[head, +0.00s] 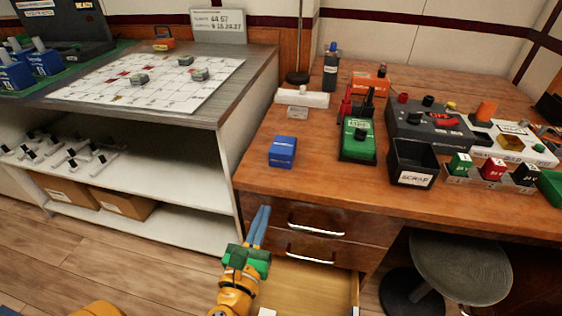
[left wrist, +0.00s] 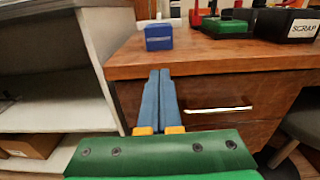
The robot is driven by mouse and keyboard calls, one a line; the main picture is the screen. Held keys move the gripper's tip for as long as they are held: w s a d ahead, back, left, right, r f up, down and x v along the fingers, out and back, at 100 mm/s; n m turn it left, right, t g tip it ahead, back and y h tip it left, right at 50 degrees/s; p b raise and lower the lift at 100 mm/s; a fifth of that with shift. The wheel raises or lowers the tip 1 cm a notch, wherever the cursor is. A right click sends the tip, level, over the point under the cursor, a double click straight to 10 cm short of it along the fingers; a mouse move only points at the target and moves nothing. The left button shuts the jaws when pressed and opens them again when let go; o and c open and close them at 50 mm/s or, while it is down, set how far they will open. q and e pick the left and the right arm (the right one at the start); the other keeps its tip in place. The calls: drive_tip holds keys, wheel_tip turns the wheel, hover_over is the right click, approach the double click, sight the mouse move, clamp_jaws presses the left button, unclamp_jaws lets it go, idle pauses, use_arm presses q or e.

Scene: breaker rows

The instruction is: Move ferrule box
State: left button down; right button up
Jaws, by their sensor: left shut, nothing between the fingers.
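A small blue box (head: 282,151) with a white label sits on the wooden desk near its front left corner. It also shows in the left wrist view (left wrist: 158,37). Its label is too small to read, so I cannot tell whether it is the ferrule box. My left gripper (head: 264,211) has its blue fingers shut and empty, in front of the desk's drawer fronts and below the box in the picture. In the left wrist view the closed fingertips (left wrist: 160,75) point toward the desk edge, apart from the box. My right gripper is not in view.
A lower drawer (head: 310,287) stands open below my gripper. On the desk are a green device (head: 358,140), a black scrap bin (head: 413,164) and several colored blocks. A shelf unit (head: 170,195) stands left, a stool (head: 460,268) right. The desk around the blue box is clear.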

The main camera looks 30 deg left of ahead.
use_arm(q)
drive_tip(key=p, duration=0.2)
approach(280, 164)
drive_tip(key=x, duration=0.5)
drive_tip(key=shift+w, duration=0.4)
drive_tip(key=shift+w+a, duration=0.1)
drive_tip(key=shift+w, duration=0.4)
drive_tip(key=shift+b+x, duration=0.45)
drive_tip(key=shift+x, duration=1.55)
drive_tip(key=shift+r, duration=0.1)
drive_tip(key=shift+s, duration=0.1)
